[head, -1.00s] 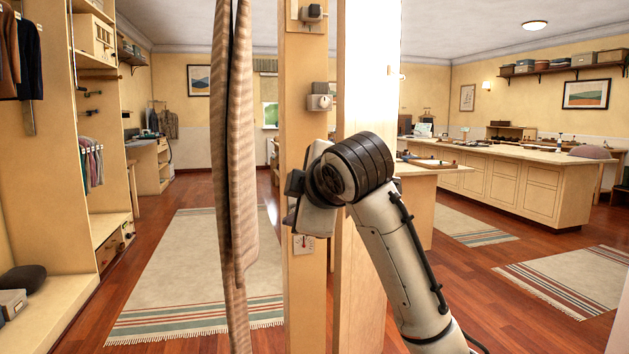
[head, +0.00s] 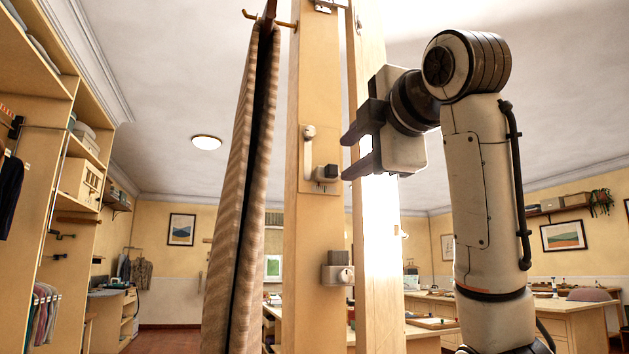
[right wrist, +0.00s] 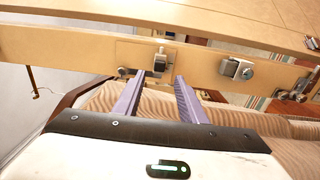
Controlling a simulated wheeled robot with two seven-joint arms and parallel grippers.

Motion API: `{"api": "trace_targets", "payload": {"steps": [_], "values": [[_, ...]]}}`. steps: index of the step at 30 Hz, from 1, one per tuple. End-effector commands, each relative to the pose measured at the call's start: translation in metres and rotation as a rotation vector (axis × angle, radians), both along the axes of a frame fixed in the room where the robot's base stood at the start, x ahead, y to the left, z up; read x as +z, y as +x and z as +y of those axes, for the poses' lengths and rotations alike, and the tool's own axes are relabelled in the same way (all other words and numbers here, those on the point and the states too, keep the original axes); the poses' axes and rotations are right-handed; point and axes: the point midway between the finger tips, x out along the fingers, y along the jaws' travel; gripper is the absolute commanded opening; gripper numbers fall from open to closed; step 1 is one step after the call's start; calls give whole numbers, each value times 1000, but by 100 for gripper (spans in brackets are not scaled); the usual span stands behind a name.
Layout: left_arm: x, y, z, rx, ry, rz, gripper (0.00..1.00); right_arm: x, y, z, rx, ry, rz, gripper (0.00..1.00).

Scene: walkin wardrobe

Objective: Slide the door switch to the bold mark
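The door switch (head: 326,173) is a small dark block on a tan plate (head: 318,153) on the wooden post, at the lower right of a pale slot. It also shows in the right wrist view (right wrist: 159,60). I cannot make out a bold mark. My right gripper (head: 346,155) is open and empty, its dark fingers pointing left at the post just right of the switch. In the right wrist view its two fingers (right wrist: 160,78) lie either side of the switch's line, apart from each other; contact cannot be told. My left gripper is not in view.
A grey lock box (head: 338,274) sits lower on the post. A second upright panel (head: 377,230) stands behind my right gripper. Shelving (head: 75,170) lines the left.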

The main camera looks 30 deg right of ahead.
Motion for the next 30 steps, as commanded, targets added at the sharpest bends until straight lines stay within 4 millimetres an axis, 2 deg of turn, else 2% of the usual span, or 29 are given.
{"api": "trace_targets", "payload": {"steps": [5, 12, 18, 22, 30], "values": [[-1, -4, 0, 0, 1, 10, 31, 0, 20, -5, -2, 2, 4, 38], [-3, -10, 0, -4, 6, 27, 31, 0, 64, -16, -1, 2, 4, 38], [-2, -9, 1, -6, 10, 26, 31, 0, 90, -22, 0, 2, 3, 38], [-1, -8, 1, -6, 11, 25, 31, 0, 97, -23, 0, 0, 1, 38], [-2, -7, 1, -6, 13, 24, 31, 0, 99, -24, 0, 0, 0, 38]]}}
